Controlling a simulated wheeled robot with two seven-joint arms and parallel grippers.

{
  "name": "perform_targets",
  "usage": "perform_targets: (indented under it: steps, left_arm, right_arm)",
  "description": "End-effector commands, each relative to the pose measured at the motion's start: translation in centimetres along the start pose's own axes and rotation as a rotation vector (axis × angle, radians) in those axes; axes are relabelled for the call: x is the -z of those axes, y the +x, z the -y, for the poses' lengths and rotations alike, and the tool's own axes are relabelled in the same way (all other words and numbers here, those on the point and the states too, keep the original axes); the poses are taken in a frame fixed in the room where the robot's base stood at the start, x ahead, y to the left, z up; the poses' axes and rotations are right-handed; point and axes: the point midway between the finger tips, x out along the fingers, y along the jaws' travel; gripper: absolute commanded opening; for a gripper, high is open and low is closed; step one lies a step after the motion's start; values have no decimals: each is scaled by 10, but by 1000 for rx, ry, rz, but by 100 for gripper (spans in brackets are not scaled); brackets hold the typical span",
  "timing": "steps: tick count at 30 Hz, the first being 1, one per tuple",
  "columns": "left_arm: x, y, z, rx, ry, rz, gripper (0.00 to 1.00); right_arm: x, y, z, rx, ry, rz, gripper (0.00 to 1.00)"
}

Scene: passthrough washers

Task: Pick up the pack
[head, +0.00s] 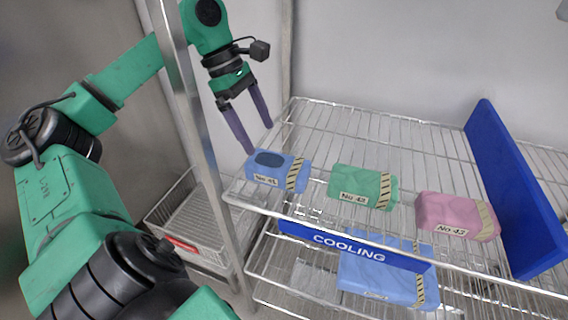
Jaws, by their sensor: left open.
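Three packs lie in a row on the upper wire shelf (330,130): a blue pack (256,171) labelled No 41 at the left, a green pack (362,184) in the middle and a pink pack (455,213) at the right. Each has a striped band. My left gripper (260,152) is open, with its fingertips pointing down just above and behind the blue pack. I cannot tell whether they touch it. Nothing is held between its fingers. My right gripper does not show.
A steel post (197,130) stands at the shelf's left. A blue divider (512,190) stands to the right. A COOLING sign (350,247) hangs on the front edge. Another blue pack (375,282) lies on the shelf below. A wire basket (190,222) sits at lower left. The upper shelf's back is clear.

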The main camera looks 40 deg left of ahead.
Motion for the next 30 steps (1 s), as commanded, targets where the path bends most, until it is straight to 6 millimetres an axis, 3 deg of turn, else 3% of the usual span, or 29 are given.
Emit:
perform_targets:
  steps: [1, 3, 10, 15, 23, 27, 30]
  left_arm:
    - [2, 22, 0, 3, 3, 5, 100]
    - [2, 38, 0, 3, 2, 4, 100]
    - [-3, 65, -1, 3, -1, 5, 100]
    - [-5, 98, -2, 4, -3, 5, 100]
    - [-5, 103, -3, 0, -4, 5, 100]
    - [-5, 103, -3, 0, -4, 5, 46]
    - [-6, 103, -3, -1, -4, 6, 16]
  right_arm:
    - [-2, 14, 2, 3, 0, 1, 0]
    - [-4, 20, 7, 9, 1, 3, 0]
    - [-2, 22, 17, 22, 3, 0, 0]
    - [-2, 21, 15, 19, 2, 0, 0]
    - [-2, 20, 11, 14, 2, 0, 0]
    - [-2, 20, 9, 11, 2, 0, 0]
    - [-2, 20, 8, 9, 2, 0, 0]
